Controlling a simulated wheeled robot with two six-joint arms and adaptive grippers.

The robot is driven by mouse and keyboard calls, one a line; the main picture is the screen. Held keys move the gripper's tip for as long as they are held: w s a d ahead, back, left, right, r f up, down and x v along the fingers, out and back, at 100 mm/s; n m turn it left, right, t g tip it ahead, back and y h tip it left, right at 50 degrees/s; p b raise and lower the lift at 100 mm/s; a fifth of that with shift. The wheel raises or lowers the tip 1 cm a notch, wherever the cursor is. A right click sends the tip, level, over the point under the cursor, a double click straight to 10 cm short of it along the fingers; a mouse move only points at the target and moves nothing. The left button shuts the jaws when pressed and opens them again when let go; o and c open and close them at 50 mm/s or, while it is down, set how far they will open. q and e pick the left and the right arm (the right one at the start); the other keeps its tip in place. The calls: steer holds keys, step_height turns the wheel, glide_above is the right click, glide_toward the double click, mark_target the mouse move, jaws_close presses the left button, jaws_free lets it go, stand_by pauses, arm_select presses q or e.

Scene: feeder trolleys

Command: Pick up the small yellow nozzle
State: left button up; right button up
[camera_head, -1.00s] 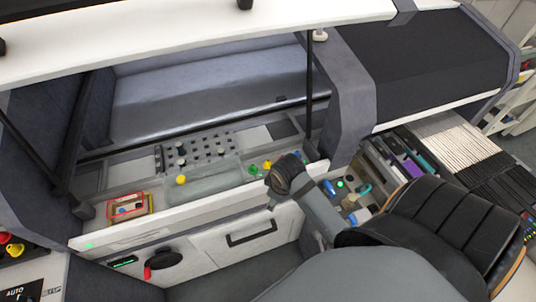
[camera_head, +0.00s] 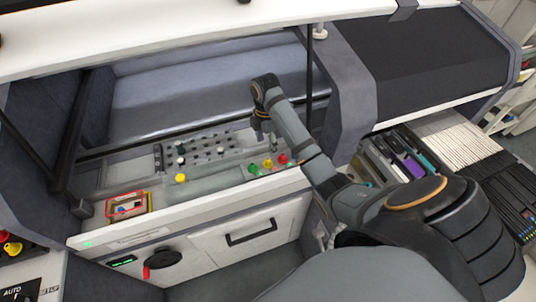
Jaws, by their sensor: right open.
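Two small yellow pieces show on the machine's ledge. One yellow piece (camera_head: 180,178) is at the front left of the nozzle rack (camera_head: 211,152), which holds several dark and pale pegs. Another yellow piece (camera_head: 267,163) stands between a green one (camera_head: 253,169) and a red one (camera_head: 283,159). I cannot tell which is the nozzle. My right gripper (camera_head: 262,136) hangs down above the ledge, just behind the green, yellow and red pieces. It is open and seems empty; its fingers are small and dark here. My left gripper is out of view.
A red and yellow box (camera_head: 128,207) sits at the ledge's left end. The white hood (camera_head: 180,32) overhangs the opening. An open drawer of tools (camera_head: 405,155) is at the right.

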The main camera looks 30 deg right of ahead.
mark_target(268, 159)
step_height(268, 159, down, 5)
steer(key=b, duration=0.3)
steer(key=shift+w+b, duration=0.15)
steer(key=shift+b, duration=0.25)
steer(key=shift+d+f+b, duration=0.15)
steer(key=shift+f+b, duration=0.6)
steer(key=shift+d+f+p, duration=0.15)
steer(key=shift+f+p, duration=0.25)
steer(key=shift+f, duration=1.3)
steer(key=shift+s, duration=0.2)
steer(key=c, duration=1.2)
steer(key=shift+c, duration=0.2)
steer(key=shift+r, duration=0.2)
